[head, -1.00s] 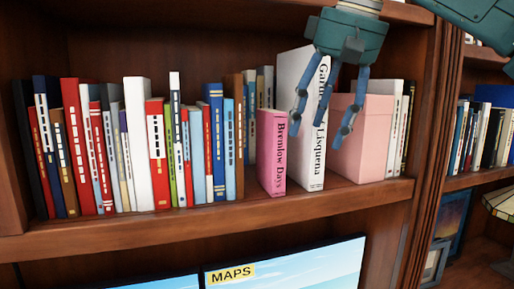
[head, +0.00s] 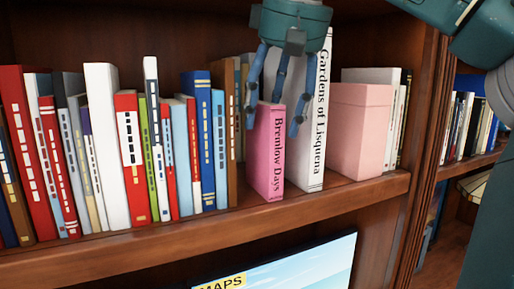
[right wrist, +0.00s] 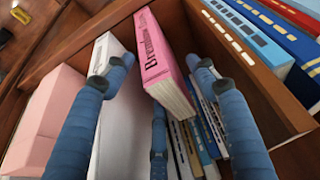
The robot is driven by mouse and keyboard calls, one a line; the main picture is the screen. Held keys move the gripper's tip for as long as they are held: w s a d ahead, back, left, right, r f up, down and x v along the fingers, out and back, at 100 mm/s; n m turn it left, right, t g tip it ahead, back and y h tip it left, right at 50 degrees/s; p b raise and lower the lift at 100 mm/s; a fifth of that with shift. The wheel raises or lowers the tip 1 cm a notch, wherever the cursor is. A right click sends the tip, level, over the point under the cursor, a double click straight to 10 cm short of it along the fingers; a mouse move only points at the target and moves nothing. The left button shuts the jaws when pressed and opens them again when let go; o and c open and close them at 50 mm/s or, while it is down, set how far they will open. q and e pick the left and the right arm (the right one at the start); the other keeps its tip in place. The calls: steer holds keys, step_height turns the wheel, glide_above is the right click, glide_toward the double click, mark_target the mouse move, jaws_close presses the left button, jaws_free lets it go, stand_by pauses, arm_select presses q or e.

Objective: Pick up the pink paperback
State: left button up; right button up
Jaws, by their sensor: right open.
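The pink paperback (head: 266,160), with "Brenlow Days" on its spine, stands upright on the shelf. My right gripper (head: 272,120) is open, its fingers pointing down around the top of the paperback. One finger is on its left and one on its right, beside the tall white book. In the right wrist view the paperback (right wrist: 165,62) shows between the spread fingers (right wrist: 167,66), with the third finger below its near edge. I cannot tell whether any finger touches it. My left gripper is not in view.
The tall white book "Gardens of Lisquena" (head: 313,150) stands close on the right, then a pink box (head: 358,130). A brown book (head: 231,150) and a row of several books stand left. The wooden shelf edge (head: 240,222) is clear in front; a screen (head: 290,270) is below.

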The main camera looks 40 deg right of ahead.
mark_target(274, 129)
steer(key=x, duration=0.3)
steer(key=shift+s+d+f, duration=0.15)
steer(key=shift+s, duration=0.15)
steer(key=shift+w+d+f, duration=0.1)
steer(key=shift+w+f, duration=0.05)
steer(key=shift+f, duration=0.1)
steer(key=x, duration=0.4)
steer(key=shift+w+f, duration=0.35)
steer(key=shift+f, duration=0.15)
steer(key=shift+c, duration=0.8)
steer(key=c, duration=0.8)
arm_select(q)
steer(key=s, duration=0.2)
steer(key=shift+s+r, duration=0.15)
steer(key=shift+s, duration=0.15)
arm_select(e)
jaws_close()
